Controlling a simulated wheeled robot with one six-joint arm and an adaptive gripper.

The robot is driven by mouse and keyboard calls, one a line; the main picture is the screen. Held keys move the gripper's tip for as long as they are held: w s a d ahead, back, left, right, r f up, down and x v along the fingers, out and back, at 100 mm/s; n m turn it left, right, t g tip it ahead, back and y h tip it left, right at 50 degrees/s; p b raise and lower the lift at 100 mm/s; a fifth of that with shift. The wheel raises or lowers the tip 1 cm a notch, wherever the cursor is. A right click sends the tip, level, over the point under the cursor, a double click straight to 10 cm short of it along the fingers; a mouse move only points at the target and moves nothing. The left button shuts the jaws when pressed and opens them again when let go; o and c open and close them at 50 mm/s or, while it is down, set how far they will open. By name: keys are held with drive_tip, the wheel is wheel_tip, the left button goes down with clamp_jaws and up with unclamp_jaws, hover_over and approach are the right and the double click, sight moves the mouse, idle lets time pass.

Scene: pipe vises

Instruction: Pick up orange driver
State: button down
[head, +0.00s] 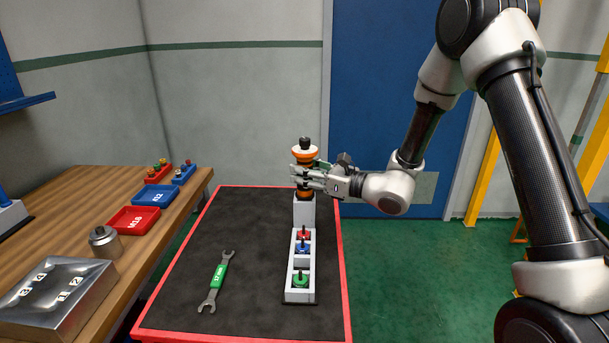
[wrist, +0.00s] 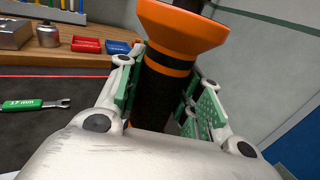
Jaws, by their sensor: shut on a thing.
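The orange driver (head: 305,153) stands upright at the far end of the black mat, at the white holder (head: 304,212). It has an orange collar and a black top. In the wrist view the orange driver (wrist: 183,28) shows its flared orange collar and dark body between the fingers. My gripper (head: 306,178) comes in from the right and is shut around the driver's body below the collar. In the wrist view my gripper (wrist: 165,100) has its green pads on both sides of the body. The driver's lower end is hidden, so I cannot tell whether it rests in the holder.
A white rack (head: 301,265) with red, blue and green pieces stands in front of the holder. A green-handled wrench (head: 217,281) lies on the mat (head: 256,265) at left. The wooden bench (head: 60,225) holds red and blue trays, a metal cylinder (head: 104,242) and a metal box (head: 58,295).

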wheel_tip(320, 180, up, 18)
drive_tip(key=shift+f, duration=0.1)
idle(0.5)
